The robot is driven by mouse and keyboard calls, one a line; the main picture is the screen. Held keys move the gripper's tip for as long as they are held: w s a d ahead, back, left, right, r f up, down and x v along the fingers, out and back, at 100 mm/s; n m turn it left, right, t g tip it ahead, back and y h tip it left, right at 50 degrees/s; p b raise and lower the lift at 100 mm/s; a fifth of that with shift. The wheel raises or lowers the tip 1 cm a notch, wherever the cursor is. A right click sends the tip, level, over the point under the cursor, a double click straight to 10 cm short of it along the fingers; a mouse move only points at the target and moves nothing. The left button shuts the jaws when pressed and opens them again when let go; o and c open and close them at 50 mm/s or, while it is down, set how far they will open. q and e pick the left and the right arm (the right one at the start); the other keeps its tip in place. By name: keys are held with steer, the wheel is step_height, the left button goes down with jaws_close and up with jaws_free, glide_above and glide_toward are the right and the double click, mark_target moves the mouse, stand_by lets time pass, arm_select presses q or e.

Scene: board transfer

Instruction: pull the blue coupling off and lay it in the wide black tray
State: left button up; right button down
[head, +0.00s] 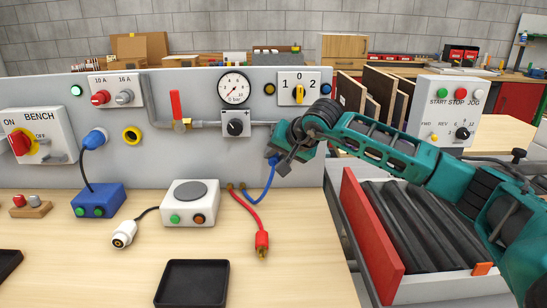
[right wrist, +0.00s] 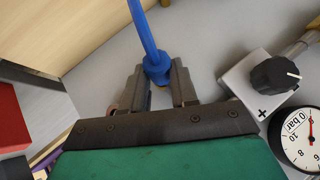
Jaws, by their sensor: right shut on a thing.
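The blue coupling (right wrist: 157,66) is between the fingers of my right gripper (right wrist: 160,86), with its blue hose running up out of the picture. In the head view the right gripper (head: 281,157) is at the grey panel, right of the pressure regulator, and mostly hides the coupling. The blue hose (head: 267,186) hangs from there to the bench. I cannot tell whether the coupling is still seated on its fitting. A black tray (head: 192,283) lies empty at the bench front; another black tray (head: 8,262) is cut off at the left edge. My left gripper is not in view.
A red hose with a brass-tipped end (head: 262,243) lies right of the front tray. A white box (head: 190,204), a white plug (head: 123,235) and a blue box (head: 98,201) stand behind. A red-sided roller conveyor (head: 370,235) is at the right. The bench beside the tray is clear.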

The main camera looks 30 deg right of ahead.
mark_target(274, 163)
steer(key=shift+s+a, duration=0.15)
steer(key=shift+s, duration=0.05)
steer(key=shift+s+a+b, duration=0.2)
steer(key=shift+s+a, duration=0.1)
steer(key=shift+s, duration=0.25)
steer(key=shift+s+a+b, duration=0.15)
steer(key=shift+s+a, duration=0.15)
steer(key=shift+s, duration=0.2)
steer(key=s+a, duration=0.1)
steer(key=s, duration=0.1)
steer(key=s+a+b, duration=0.1)
steer(key=s, duration=0.1)
steer(key=shift+a+b, duration=0.2)
steer(key=shift+b, duration=0.1)
stand_by(0.4)
stand_by(0.3)
